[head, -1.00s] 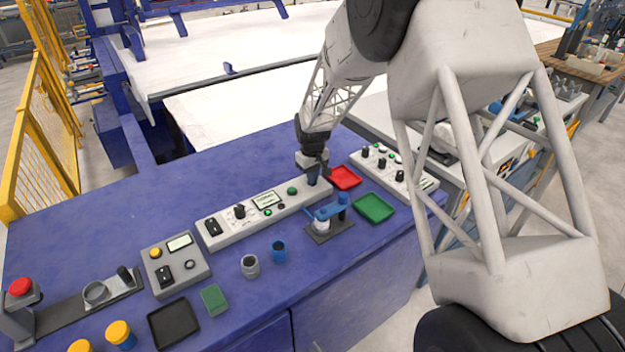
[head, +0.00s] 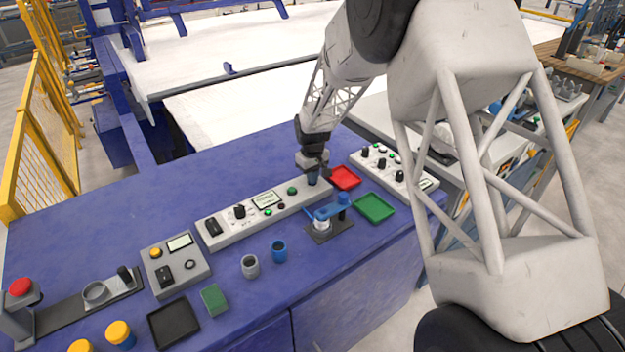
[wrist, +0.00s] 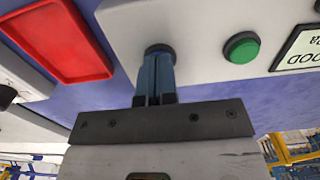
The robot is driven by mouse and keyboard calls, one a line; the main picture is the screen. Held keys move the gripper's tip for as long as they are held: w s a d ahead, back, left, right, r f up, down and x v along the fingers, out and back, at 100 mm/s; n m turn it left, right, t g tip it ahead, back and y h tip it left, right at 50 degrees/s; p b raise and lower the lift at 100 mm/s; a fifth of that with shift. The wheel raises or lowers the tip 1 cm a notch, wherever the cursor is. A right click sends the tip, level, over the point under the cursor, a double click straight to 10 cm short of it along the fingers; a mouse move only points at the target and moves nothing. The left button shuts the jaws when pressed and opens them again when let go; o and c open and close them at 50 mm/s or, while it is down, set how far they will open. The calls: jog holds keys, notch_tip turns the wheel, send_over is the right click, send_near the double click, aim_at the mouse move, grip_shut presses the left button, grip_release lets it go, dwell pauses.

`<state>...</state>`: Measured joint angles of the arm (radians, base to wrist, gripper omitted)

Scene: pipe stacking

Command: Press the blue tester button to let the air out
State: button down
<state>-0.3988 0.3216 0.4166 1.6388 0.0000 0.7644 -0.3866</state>
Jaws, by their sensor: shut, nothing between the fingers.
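The white tester panel (head: 240,224) lies on the blue bench, with a display (head: 266,200), a green button (head: 292,190) and small lamps and switches. My gripper (head: 313,181) points down at the panel's right end. In the wrist view its slim blue fingers (wrist: 157,62) are closed together, with nothing seen between them. Their tips meet a dark round rim (wrist: 160,47) on the panel and appear to touch it. The blue button face is hidden there by the fingertips. The green button also shows in the wrist view (wrist: 242,47), beside the fingers.
A red tray (head: 345,178) and a green tray (head: 374,208) lie just right of my gripper. A blue clamp fixture (head: 328,220) stands close in front. Grey (head: 250,266) and blue (head: 279,251) pipe pieces stand nearby. The bench behind the panel is clear.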

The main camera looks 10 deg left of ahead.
jog(key=shift+r, duration=3.5)
jog(key=shift+s+d+r, duration=0.1)
jog(key=shift+d+r, duration=0.1)
jog(key=shift+r, duration=0.05)
jog(key=s+d+r+m+t, duration=0.1)
jog(key=s+d+r+m, duration=0.4)
jog(key=s+d+r, duration=1.5)
jog(key=s+d+m, duration=0.1)
jog(key=s+d, duration=0.3)
jog(key=s, duration=0.5)
jog(key=s+d+m+t, duration=0.1)
jog(key=s+d, duration=0.3)
jog(key=s, duration=0.5)
jog(key=s+d+m, duration=0.2)
jog(key=s+d, duration=0.2)
jog(key=s, duration=0.5)
jog(key=shift+s+d+f+t, duration=0.2)
jog(key=shift+s+d+t, duration=0.05)
jog(key=shift+t, duration=0.05)
